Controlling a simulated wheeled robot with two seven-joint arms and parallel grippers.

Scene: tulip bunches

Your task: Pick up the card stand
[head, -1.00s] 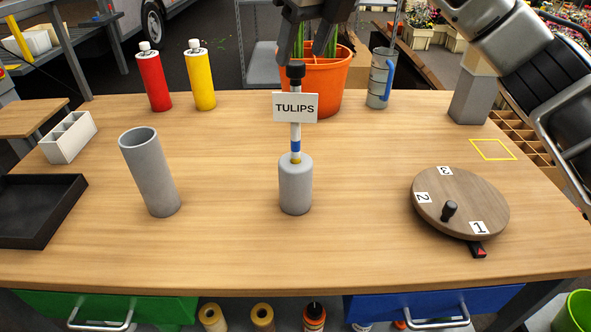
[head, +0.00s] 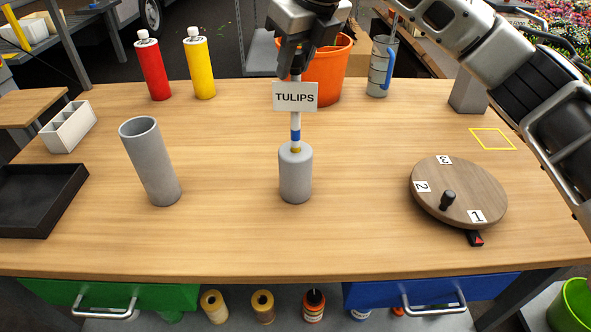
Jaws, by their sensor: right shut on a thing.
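The card stand (head: 295,97) is a thin upright post with a white card reading TULIPS, white and blue bands and a brass tip at its foot. It stands upright in the top of a grey cylinder (head: 295,176) at the table's middle. My right gripper (head: 293,72) reaches in from the upper right and is shut on the top of the card stand, just above the card. The stand's black knob is hidden between the fingers. My left gripper is not in view.
An orange bucket (head: 325,75) stands close behind the gripper. A grey tube (head: 151,165) stands to the left and a round wooden turntable (head: 470,190) to the right. Red (head: 152,68) and yellow (head: 199,66) bottles stand at the back left. The table front is clear.

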